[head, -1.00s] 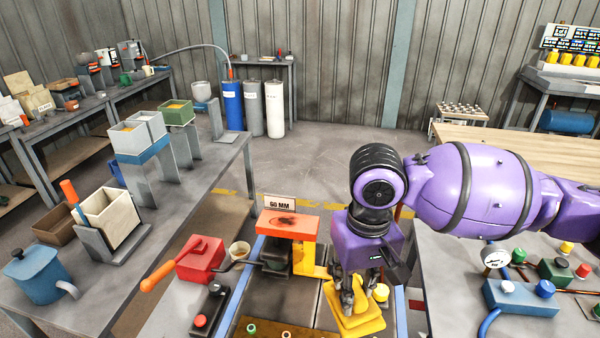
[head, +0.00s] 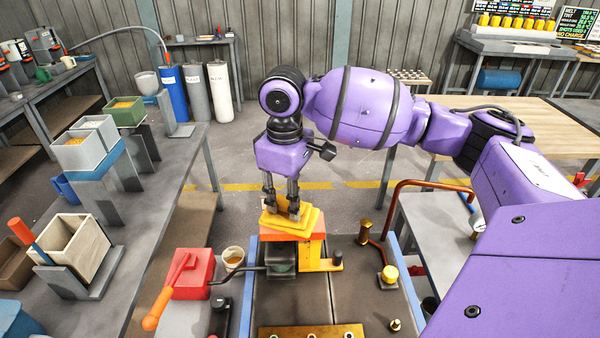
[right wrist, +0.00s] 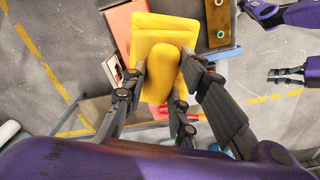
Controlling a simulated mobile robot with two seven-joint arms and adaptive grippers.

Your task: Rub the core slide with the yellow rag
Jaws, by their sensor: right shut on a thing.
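The yellow rag (head: 292,222), a folded pad with a raised grip, lies on the orange core slide (head: 318,238) in the head view. My right gripper (head: 282,212) is above it, shut on the rag's raised part. The right wrist view shows the same rag (right wrist: 160,60) between my fingers, with an orange edge of the core slide (right wrist: 120,25) beside it. The rag hides most of the slide's top, including any dark smear.
A red block with an orange-handled lever (head: 188,270) stands left of the slide, with a small cup (head: 233,258) beside it. A yellow-capped post (head: 389,273) stands on the bench (head: 345,300) to the right. A grey table with bins (head: 100,245) is farther left.

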